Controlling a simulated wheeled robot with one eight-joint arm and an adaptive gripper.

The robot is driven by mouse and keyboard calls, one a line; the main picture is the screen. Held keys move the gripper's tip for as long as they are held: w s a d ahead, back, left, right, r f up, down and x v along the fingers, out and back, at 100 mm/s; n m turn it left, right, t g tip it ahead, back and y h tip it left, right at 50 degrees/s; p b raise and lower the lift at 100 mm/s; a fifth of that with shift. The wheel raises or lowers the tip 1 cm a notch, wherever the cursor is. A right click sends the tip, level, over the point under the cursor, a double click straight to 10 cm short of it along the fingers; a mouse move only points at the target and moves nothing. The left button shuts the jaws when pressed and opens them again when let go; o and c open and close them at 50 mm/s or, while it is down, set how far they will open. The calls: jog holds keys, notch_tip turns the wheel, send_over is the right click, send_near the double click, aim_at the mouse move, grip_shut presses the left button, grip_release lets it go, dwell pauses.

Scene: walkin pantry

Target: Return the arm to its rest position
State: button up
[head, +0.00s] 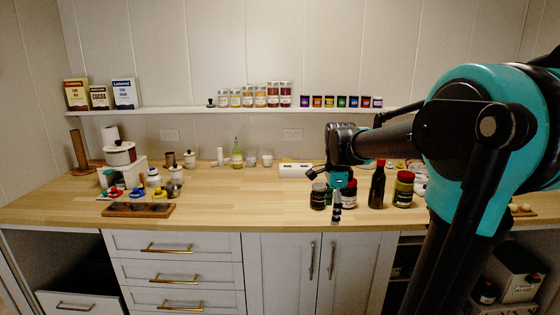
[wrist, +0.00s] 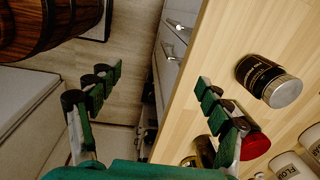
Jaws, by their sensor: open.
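My arm reaches from the right side of the head view, over the counter. My gripper (head: 337,214) hangs at the counter's front edge, among dark jars. In the wrist view my gripper (wrist: 158,82) is open, its green-padded fingers wide apart with nothing between them. The right finger is over the wooden counter (wrist: 215,60) and the left finger is over the floor side. A black jar with a silver lid (wrist: 268,80) lies beyond the right finger in that view, apart from it. Part of the gripper is hidden by my arm in the head view.
Near my gripper stand a dark jar (head: 318,196), a dark bottle (head: 377,186) and a red-lidded jar (head: 403,189). A wooden barrel (wrist: 45,25) shows in the wrist view. A shelf (head: 200,109) with spices runs behind. The counter's middle left (head: 235,190) is clear.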

jog(key=s+d+f+n+t, duration=0.2)
jog(key=s+f+n+t, duration=0.1)
jog(key=s+f+n, duration=1.4)
jog(key=shift+s+d+f+n, duration=0.4)
jog(key=shift+s, duration=0.05)
